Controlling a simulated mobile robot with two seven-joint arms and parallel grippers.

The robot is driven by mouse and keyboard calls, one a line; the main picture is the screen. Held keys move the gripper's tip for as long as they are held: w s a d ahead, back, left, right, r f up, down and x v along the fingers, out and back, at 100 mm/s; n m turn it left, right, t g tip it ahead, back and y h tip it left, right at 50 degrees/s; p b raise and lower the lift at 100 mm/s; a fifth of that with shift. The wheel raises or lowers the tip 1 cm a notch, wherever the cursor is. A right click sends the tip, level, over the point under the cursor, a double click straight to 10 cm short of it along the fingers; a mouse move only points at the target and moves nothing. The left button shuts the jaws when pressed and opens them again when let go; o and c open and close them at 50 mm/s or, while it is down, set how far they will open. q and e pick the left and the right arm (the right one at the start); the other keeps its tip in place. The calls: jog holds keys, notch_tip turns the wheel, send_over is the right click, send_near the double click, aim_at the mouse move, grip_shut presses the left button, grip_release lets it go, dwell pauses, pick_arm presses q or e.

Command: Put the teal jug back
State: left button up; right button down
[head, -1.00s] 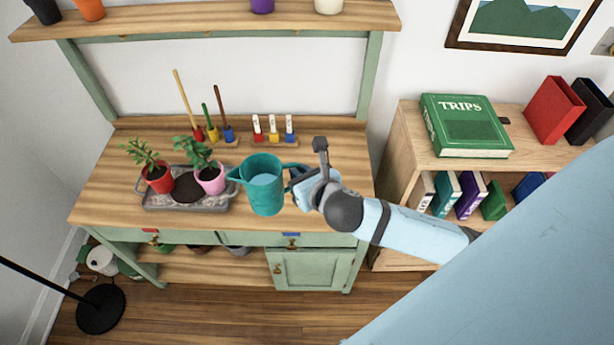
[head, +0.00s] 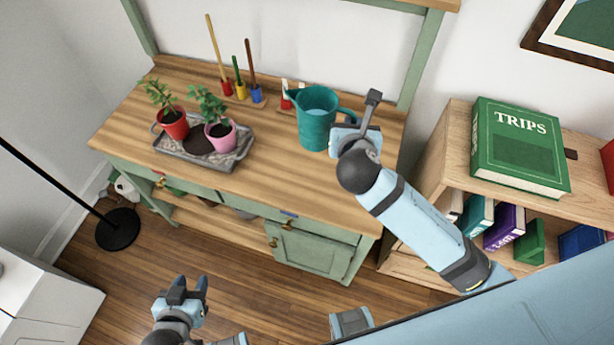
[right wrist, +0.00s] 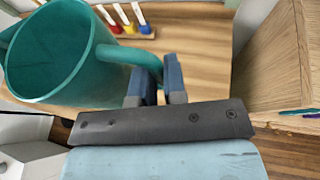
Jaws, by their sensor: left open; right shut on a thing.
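The teal jug (head: 316,122) is upright at the right part of the wooden potting bench (head: 270,182), its spout to the left. I cannot tell whether it touches the bench top. My right gripper (head: 350,128) is at its right side, shut on the handle. In the right wrist view the jug (right wrist: 62,58) fills the left side, and its handle runs between the fingers of my right gripper (right wrist: 157,82). My left gripper (head: 187,288) is open and empty, low over the floor in front of the bench.
A grey tray (head: 170,157) with a red pot (head: 173,124) and a pink pot (head: 221,136) stands left of the jug. Coloured tools (head: 239,78) stand behind; white-handled markers (right wrist: 124,18) sit behind the jug. A low bookcase (head: 425,187) with a TRIPS book (head: 520,148) is at right.

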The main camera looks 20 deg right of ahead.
aim_at(327, 126)
jog(key=a+m+h+b, duration=0.1)
jog(key=w+a+m+g+h+b, duration=0.1)
jog(key=a+m+h, duration=0.1)
jog(key=a+m+g+h+b, duration=0.1)
jog(key=b, duration=0.1)
jog(key=shift+w+a+r, duration=0.15)
jog(key=shift+w+r, duration=0.1)
jog(key=shift+r, duration=0.05)
jog(key=shift+a+m+g+h, duration=0.25)
jog(key=shift+m+g+h, duration=0.15)
notch_tip(327, 126, down, 20)
jog(key=b, duration=0.2)
jog(key=shift+r+b, duration=0.25)
jog(key=shift+b, duration=0.15)
pick_arm(q)
notch_tip(327, 126, down, 7)
jog(key=shift+w+d, duration=0.3)
jog(key=shift+d, duration=0.05)
pick_arm(e)
jog(key=shift+s, duration=0.1)
jog(key=c, duration=1.2)
grip_release()
jog(key=shift+f, duration=0.15)
pick_arm(q)
jog(key=shift+f, duration=0.1)
